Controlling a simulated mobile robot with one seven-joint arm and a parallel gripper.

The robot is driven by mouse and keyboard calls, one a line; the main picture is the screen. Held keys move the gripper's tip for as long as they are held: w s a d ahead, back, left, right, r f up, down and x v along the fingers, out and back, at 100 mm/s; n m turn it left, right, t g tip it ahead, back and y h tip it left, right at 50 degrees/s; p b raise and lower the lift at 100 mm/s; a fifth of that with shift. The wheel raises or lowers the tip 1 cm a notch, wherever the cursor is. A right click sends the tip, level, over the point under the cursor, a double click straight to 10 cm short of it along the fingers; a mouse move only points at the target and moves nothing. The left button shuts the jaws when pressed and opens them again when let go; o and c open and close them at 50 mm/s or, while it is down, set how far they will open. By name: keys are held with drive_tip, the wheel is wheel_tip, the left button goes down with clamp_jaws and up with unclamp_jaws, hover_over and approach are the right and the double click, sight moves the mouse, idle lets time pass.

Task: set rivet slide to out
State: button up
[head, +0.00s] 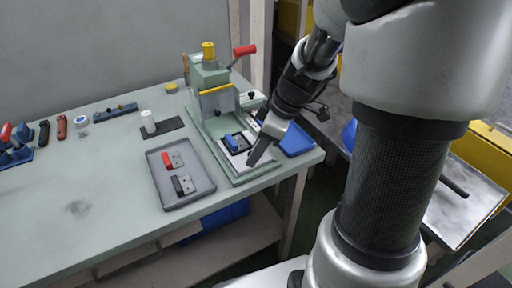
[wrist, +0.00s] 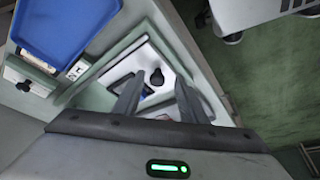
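The rivet press (head: 209,78) is a pale green machine on the workbench with a red-tipped lever. At the front of its base is the slide, a white plate (head: 226,151) carrying a dark fixture with a blue-handled part (head: 235,142). In the wrist view, the white plate (wrist: 148,52) bears a black knob (wrist: 157,78). The fingers hide part of the plate.
A blue tray (head: 298,140) lies right of the press, close to my gripper. A grey tray (head: 184,198) with red-handled and black-handled parts lies left of the press base. The bench's left front is mostly clear.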

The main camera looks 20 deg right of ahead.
drive_tip(key=shift+d+r, duration=0.1)
drive_tip(key=shift+r, duration=0.4)
drive_tip(key=p+v, duration=0.3)
drive_tip(key=v, duration=1.3)
drive_tip(key=shift+s+d+p, duration=0.15)
drive_tip(key=shift+d+p, duration=0.05)
drive_tip(key=shift+p, duration=0.15)
